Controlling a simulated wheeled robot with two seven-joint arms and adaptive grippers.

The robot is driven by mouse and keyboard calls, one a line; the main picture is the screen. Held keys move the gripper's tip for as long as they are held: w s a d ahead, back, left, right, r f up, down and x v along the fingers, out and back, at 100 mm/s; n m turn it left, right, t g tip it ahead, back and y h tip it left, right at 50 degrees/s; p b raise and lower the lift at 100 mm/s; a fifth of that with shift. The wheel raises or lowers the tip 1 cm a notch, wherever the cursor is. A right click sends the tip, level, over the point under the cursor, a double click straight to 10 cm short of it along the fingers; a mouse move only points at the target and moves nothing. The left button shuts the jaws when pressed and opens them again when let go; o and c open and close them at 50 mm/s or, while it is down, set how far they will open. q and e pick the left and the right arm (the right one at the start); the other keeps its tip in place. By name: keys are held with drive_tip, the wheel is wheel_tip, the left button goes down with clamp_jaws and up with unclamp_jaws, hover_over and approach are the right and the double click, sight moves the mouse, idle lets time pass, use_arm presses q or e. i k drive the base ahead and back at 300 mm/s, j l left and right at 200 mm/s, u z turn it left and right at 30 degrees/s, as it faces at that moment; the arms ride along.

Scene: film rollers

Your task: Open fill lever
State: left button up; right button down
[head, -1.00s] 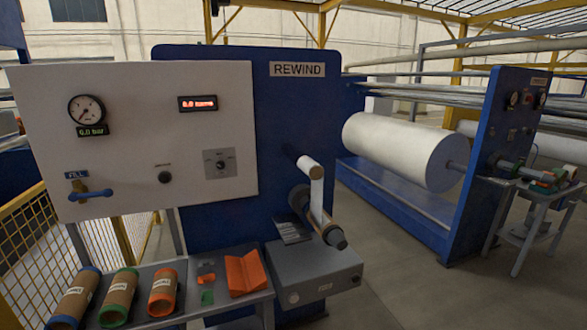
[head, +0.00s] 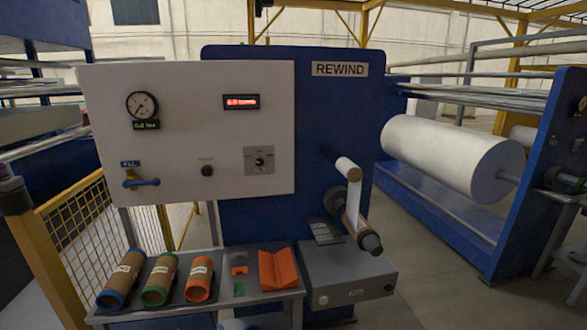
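The fill lever (head: 143,183) is a blue handle on a brass valve at the lower left of the white panel (head: 225,170). Its handle points right, roughly level. A blue FILL label (head: 131,164) sits just above it. A round pressure gauge (head: 141,105) is higher on the panel, with a small display under it whose digits are too small to read surely. Neither of my grippers shows in the head view.
A shelf (head: 200,309) below the panel holds several cardboard cores (head: 160,279) and an orange V-block (head: 278,269). A grey box (head: 347,275) and a rewind shaft (head: 369,241) stand to the right. A yellow mesh fence (head: 85,225) is at the left.

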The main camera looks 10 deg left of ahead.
sight(155, 182)
drive_tip(key=u, duration=1.4)
drive_tip(key=j+z, duration=0.15)
drive_tip(key=z, duration=0.2)
drive_tip(key=i, duration=0.05)
